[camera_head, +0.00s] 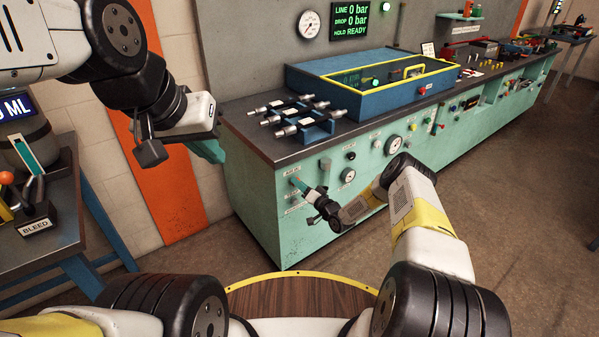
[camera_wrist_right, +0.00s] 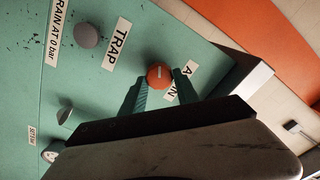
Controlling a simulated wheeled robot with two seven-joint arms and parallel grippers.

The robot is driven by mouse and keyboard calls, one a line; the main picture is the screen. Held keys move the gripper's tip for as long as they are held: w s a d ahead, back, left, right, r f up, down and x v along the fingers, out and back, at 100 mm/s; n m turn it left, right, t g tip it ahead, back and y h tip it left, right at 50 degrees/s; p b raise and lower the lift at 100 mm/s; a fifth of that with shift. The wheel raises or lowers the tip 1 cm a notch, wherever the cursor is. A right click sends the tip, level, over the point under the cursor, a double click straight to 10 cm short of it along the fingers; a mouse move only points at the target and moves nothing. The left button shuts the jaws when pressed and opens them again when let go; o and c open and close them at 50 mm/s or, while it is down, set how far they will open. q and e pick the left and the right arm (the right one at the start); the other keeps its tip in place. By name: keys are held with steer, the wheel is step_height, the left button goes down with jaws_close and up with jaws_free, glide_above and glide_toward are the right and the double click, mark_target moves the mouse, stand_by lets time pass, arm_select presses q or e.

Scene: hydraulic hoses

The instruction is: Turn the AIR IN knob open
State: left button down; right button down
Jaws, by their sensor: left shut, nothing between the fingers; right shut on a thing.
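The AIR IN knob, an orange-red knob with a pale mark (camera_wrist_right: 160,75), sits on the green panel in the right wrist view. Its label (camera_wrist_right: 187,70) is partly covered by a finger. My right gripper (camera_wrist_right: 160,84) has its two green fingers on either side of the knob, shut on it. In the head view, my right gripper (camera_head: 299,184) is at the bench's left front panel and hides most of the knob. My left gripper (camera_head: 209,151) is shut and empty, in the air left of the bench.
A grey knob (camera_wrist_right: 87,35) by the TRAP label (camera_wrist_right: 116,45) is beside the AIR IN knob. The green bench (camera_head: 250,190) carries hose fittings (camera_head: 300,117) and a blue yellow-rimmed box (camera_head: 350,100). The display (camera_head: 350,20) reads LINE 0 bar, DROP 0 bar, HOLD READY. A side table (camera_head: 45,240) stands left.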

steer(key=m, duration=0.5)
steer(key=shift+d+f, duration=0.1)
steer(key=shift+f, duration=0.1)
steer(key=shift+m, duration=0.4)
steer(key=c, duration=0.9)
jaws_free()
steer(key=v, duration=0.7)
steer(key=shift+s+d, duration=0.25)
steer(key=shift+s, duration=0.05)
steer(key=shift+r, duration=0.1)
